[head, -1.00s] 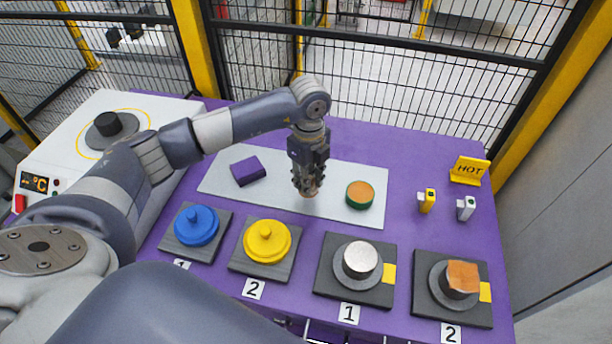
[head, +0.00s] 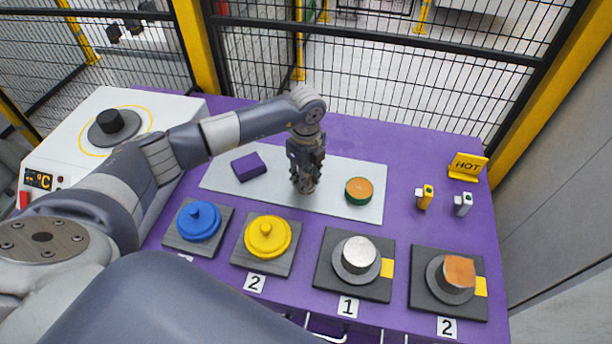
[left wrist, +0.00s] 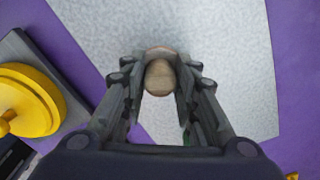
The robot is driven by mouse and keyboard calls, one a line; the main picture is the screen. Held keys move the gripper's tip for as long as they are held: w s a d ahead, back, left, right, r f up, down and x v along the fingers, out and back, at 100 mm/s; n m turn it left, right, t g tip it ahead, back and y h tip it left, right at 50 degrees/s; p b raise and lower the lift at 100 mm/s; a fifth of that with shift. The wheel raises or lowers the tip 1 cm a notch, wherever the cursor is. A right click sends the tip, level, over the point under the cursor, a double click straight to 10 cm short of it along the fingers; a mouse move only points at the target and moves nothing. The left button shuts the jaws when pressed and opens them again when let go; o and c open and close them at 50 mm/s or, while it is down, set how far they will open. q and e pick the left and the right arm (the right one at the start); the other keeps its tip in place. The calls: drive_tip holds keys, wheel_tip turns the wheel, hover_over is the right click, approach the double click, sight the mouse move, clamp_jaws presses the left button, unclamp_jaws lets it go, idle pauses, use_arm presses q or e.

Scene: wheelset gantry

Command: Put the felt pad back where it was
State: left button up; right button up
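My left gripper (head: 304,186) points down over the pale grey mat (head: 225,184). In the left wrist view its fingers (left wrist: 162,85) close around a tan, rounded piece (left wrist: 160,78), with a darker brown rim behind it. Whether this piece touches the mat I cannot tell. No thing is clearly marked as the felt pad. A green round piece with an orange top (head: 359,191) lies on the mat to the right of the gripper. A dark purple block (head: 249,167) lies on the mat to the left. My right gripper is not in view.
In front stand bases with a blue lid (head: 199,221), a yellow lid (head: 268,237), a silver cylinder (head: 356,254) and a copper-topped cylinder (head: 458,275). A white heater (head: 75,150) is at left.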

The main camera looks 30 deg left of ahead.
use_arm(q)
drive_tip(key=shift+o, duration=0.8)
drive_tip(key=shift+r, duration=0.2)
drive_tip(key=shift+w+r, duration=0.1)
drive_tip(key=shift+r, duration=0.25)
wheel_tip(320, 180, up, 11)
drive_tip(key=b, duration=0.2)
drive_tip(key=shift+r, duration=0.15)
